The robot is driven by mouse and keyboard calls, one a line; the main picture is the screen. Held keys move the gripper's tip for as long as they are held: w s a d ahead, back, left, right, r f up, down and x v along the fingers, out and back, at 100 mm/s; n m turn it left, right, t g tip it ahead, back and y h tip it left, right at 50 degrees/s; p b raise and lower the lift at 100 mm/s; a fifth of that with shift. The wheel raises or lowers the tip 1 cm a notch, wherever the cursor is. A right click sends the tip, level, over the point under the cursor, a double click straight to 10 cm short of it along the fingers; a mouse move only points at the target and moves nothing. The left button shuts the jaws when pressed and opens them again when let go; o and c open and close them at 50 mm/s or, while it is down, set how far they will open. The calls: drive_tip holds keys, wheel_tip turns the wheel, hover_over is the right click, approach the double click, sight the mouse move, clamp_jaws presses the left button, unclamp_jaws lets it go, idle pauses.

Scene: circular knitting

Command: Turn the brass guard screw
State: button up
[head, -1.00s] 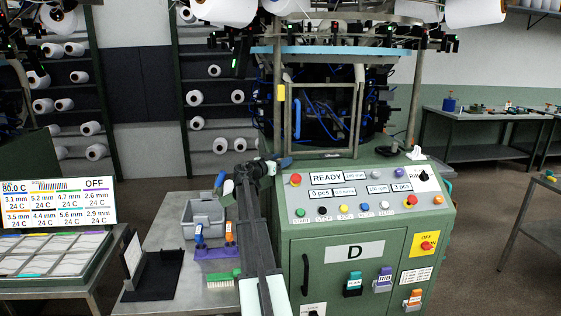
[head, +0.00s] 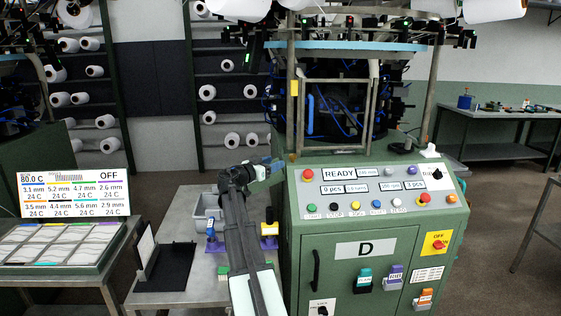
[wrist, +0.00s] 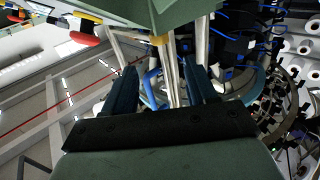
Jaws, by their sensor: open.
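The guard frame (head: 333,81) stands upright on the front of the green knitting machine. A small yellow piece (head: 294,88) sits on its left post; I cannot tell whether this is the brass guard screw. In the wrist view, a small yellow-gold part (wrist: 158,40) shows beside the green housing, beyond my fingers; it is too small to identify. My gripper (head: 275,166) is left of the guard frame's foot, above the panel's left corner. In the wrist view my gripper (wrist: 162,85) has its two dark blue fingers apart, with nothing held between them.
The control panel (head: 378,190) with buttons and a READY label lies right of my gripper. A steel side table (head: 190,298) with a grey bin (head: 205,210) and a black stand (head: 168,266) is below left. Blue cables (head: 345,118) hang behind the guard frame.

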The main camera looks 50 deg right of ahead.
sight(290, 156)
drive_tip(key=shift+w+a, duration=0.1)
drive_tip(key=shift+a, duration=0.9)
drive_tip(key=d, duration=0.8)
drive_tip(key=s+d, duration=0.1)
drive_tip(key=d, duration=0.3)
drive_tip(key=shift+d, duration=0.1)
drive_tip(key=c, duration=1)
drive_tip(key=shift+w+d+m+g, duration=0.1)
drive_tip(key=shift+w+m+g, duration=0.15)
drive_tip(key=shift+m+g, duration=0.55)
drive_tip(key=shift+g, duration=0.5)
drive_tip(key=shift+s, duration=0.1)
